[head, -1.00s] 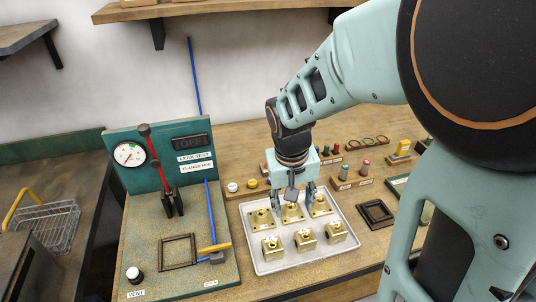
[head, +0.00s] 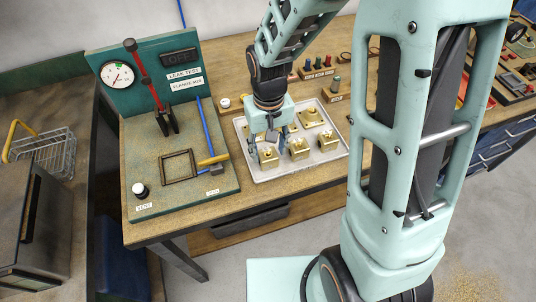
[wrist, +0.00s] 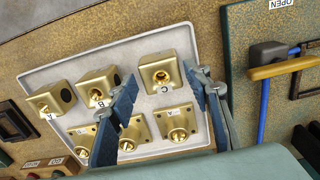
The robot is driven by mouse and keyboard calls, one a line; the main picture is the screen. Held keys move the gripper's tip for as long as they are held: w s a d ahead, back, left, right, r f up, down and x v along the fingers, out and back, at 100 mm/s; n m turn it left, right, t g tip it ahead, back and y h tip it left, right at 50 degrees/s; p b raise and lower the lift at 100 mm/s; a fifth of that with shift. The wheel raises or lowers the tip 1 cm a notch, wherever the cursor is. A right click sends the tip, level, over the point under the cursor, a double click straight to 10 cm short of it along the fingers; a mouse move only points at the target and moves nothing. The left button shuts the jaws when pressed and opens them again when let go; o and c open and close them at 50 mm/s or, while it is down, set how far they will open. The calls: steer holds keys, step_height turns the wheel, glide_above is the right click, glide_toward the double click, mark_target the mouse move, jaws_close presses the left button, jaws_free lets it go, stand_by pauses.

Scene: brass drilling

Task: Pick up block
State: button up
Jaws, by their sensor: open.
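Several brass pieces sit on a pale tray (head: 341,153). In the wrist view one row holds brass blocks with dark side holes: block C (wrist: 160,73), block B (wrist: 97,86) and block A (wrist: 50,98). The other row holds flat flanged pieces with raised bosses, such as flange A (wrist: 177,123). My gripper (head: 269,150) is open, pointing down over the front-left block (head: 268,158) in the head view. In the wrist view my gripper (wrist: 160,78) has its fingers on either side of block C, with gaps visible. Contact cannot be told.
The leak test stand (head: 220,182) with its green panel, blue rod and yellow handle (head: 213,160) stands close left of the tray. Small racks of pegs (head: 316,71) lie behind. A wire basket (head: 43,145) stands far left.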

mark_target(268, 156)
steer(key=shift+a+f, duration=0.1)
steer(key=shift+f, duration=1.65)
steer(key=shift+w, duration=0.1)
jaws_close()
